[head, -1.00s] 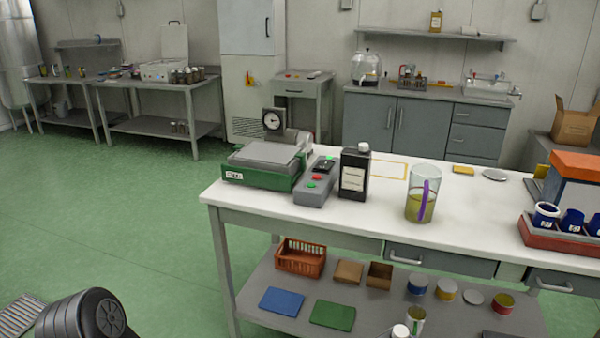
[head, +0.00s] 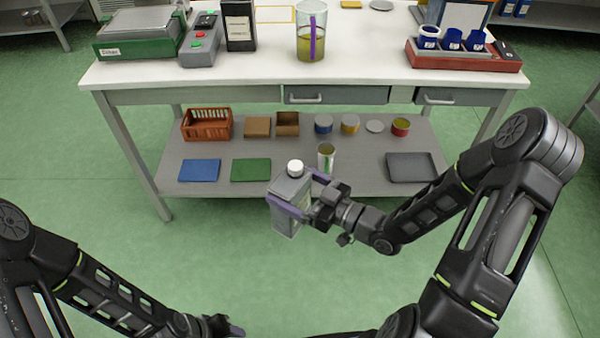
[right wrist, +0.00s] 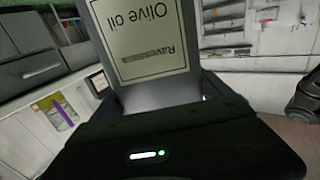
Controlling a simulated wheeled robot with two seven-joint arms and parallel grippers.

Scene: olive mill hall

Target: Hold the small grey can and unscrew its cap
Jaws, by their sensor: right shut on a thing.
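The small grey can (head: 287,217) has a white cap (head: 295,167) on its top. It is upright or nearly so, held in the air in front of the table's lower shelf. My right gripper (head: 289,186) is shut on the can, with its purple fingers on two sides of the body, below the cap. In the right wrist view the can (right wrist: 150,92) shows an "Olive oil" label, upside down; its cap is out of that view. My left gripper (head: 232,329) is low at the bottom edge, apart from the can, and its fingers are mostly hidden.
The lower shelf (head: 220,147) carries an orange basket (head: 207,124) and several tins. Green floor lies free to the left.

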